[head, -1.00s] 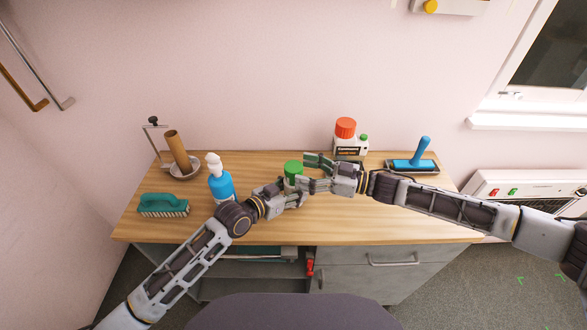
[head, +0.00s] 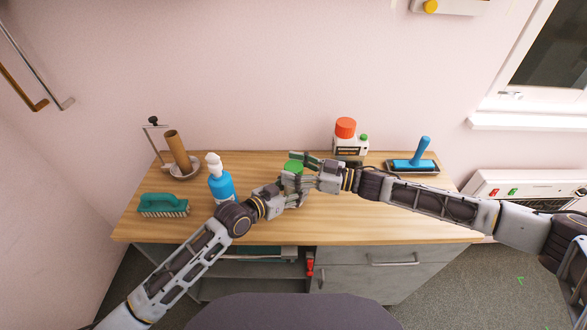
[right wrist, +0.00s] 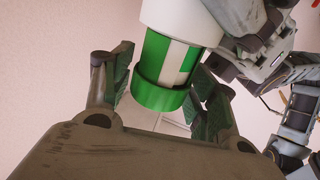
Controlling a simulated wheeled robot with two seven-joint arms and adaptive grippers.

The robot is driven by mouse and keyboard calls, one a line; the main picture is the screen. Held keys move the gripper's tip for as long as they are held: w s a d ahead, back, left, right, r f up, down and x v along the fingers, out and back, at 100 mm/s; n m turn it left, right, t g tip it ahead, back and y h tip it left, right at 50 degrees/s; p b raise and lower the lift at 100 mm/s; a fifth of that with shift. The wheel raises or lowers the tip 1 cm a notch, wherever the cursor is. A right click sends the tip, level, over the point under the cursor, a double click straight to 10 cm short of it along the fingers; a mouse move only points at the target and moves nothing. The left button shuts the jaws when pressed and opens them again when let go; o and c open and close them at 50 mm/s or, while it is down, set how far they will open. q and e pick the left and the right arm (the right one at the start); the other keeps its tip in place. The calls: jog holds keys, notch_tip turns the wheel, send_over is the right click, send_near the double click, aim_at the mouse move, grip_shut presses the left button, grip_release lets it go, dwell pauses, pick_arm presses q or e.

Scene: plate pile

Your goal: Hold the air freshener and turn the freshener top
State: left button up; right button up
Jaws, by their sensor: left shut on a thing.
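My right gripper (head: 304,165) is open around the green top, with one finger on each side (right wrist: 165,105). A gap shows on the left finger's side; contact on the right is unclear.
A blue spray bottle (head: 221,184) and a green brush (head: 163,205) stand to the left. A holder with a brown roll (head: 177,150) is behind them. The front right worktop is clear.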

jog(key=c, duration=0.6)
jog(key=shift+c, duration=0.2)
pick_arm(q)
jog(key=shift+s+d, duration=0.1)
pick_arm(e)
jog(key=shift+s+a+r+m+t+h, duration=0.15)
jog(key=shift+m+t+h, duration=0.25)
jog(key=shift+m+t, duration=0.35)
jog(key=shift+a+m+t+h, duration=0.15)
jog(key=shift+m+t+h, duration=0.3)
jog(key=shift+t, duration=0.55)
jog(key=shift+s+a+r+m+t+h, duration=0.15)
jog(key=shift+m+t+h, duration=0.2)
jog(key=shift+m+t, duration=0.4)
jog(key=shift+m+t+h, duration=0.55)
jog(key=shift+t+h, duration=0.05)
jog(key=shift+t, duration=0.4)
pick_arm(q)
jog(key=shift+f, duration=0.1)
pick_arm(e)
jog(key=shift+w+d+m+t+h, duration=0.15)
jog(key=shift+m+t+h, duration=0.25)
jog(key=shift+h, duration=0.1)
jog(key=shift+w+d+f+h, duration=0.15)
jog(key=shift+d+f+h, duration=0.05)
jog(key=shift+d+h, duration=0.15)
jog(key=o, duration=1)
jog(key=shift+o, duration=0.2)
jog(key=shift+f, duration=0.1)
